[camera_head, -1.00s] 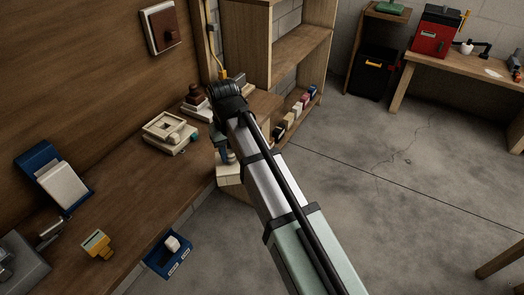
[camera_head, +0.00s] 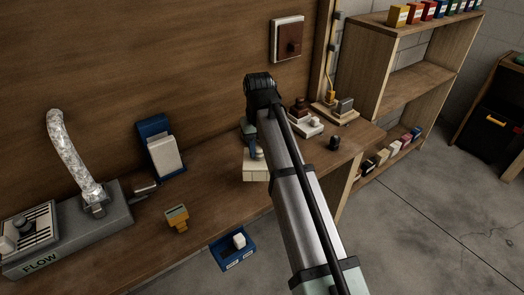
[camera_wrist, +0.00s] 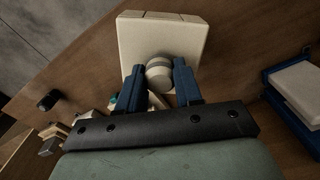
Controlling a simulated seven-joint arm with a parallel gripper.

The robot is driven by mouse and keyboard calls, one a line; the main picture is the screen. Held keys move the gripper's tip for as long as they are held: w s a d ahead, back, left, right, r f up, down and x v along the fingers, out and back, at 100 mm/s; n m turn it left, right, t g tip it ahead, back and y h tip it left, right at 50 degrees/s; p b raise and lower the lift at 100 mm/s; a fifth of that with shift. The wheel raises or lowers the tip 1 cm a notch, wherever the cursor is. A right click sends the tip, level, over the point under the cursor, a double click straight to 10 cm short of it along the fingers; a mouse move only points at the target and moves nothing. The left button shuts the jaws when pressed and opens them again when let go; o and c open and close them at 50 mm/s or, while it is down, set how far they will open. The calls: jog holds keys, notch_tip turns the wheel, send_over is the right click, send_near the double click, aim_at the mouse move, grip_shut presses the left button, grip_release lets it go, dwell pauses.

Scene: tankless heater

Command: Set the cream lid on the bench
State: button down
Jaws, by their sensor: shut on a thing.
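The cream lid (camera_head: 255,172) is a square block-like panel, seen low beneath my gripper (camera_head: 257,152) near the front edge of the wooden bench (camera_head: 205,195). In the wrist view, the lid (camera_wrist: 162,38) lies beyond the blue fingers of my gripper (camera_wrist: 160,84). The fingers are shut on the round pale knob (camera_wrist: 159,73) of the lid. Wood bench top (camera_wrist: 85,55) shows around the lid. I cannot tell whether the lid touches the bench or hangs just above it. My arm hides part of the bench behind it.
A grey FLOW unit (camera_head: 70,235) is at far left. A brown-knobbed piece (camera_head: 303,115) and a black knob (camera_head: 334,143) are to the right.

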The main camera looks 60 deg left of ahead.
jog(key=shift+f, duration=0.1)
dwell(0.3)
jog(key=shift+f, duration=2.9)
jog(key=shift+f, duration=0.45)
jog(key=c, duration=0.7)
grip_release()
notch_tip(320, 180, up, 14)
jog(key=shift+f, duration=0.1)
